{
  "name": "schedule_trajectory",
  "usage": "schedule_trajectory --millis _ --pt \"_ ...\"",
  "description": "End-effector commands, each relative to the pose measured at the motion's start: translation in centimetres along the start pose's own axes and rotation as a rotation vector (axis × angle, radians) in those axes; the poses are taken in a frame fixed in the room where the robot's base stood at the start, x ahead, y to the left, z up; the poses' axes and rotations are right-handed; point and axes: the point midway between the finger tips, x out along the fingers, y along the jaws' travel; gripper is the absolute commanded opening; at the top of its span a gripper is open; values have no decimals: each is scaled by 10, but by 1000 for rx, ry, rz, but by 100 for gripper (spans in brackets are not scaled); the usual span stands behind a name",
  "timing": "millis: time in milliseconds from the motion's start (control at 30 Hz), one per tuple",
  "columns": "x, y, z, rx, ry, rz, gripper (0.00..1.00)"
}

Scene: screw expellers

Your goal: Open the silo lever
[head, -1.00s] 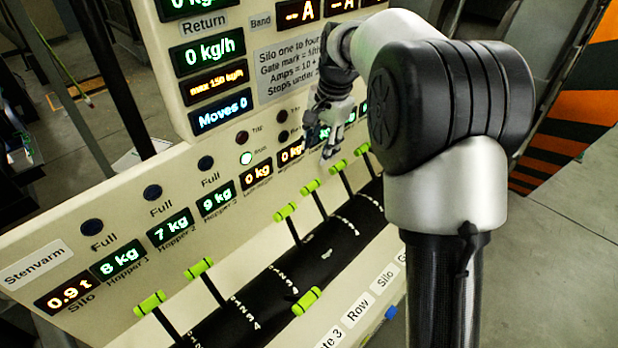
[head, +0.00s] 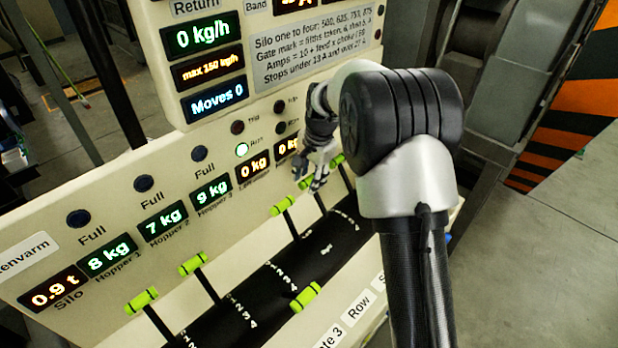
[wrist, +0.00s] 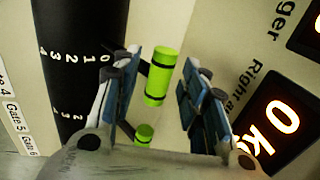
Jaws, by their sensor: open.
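A row of green-handled levers runs along the dark, numbered drum below the panel; which one is the silo lever I cannot tell from the labels. My gripper (head: 318,182) is open, down at the far part of the row, close to a green handle (head: 304,183). In the wrist view my gripper (wrist: 165,105) has a green handle (wrist: 161,76) showing between its spread fingers; contact is not evident. A second green handle (wrist: 144,133) shows lower between the fingers. The Silo display (head: 53,287) reads 0.9 t.
Nearer upright levers have handles at the left (head: 141,300), (head: 193,263) and middle (head: 284,205). One lever (head: 305,297) is tilted forward, its handle low over the drum. The panel (head: 130,215) stands close behind the levers. Open floor (head: 540,250) lies right.

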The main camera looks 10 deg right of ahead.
Motion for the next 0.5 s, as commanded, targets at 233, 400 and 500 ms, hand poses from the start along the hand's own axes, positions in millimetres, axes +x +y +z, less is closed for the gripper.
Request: schedule_trajectory --millis 233,400,500 --pt "0 0 0 0 0 0 35" --pt "0 0 0 0 0 -1 24" --pt "-1 -1 0 0 0 -2 17"
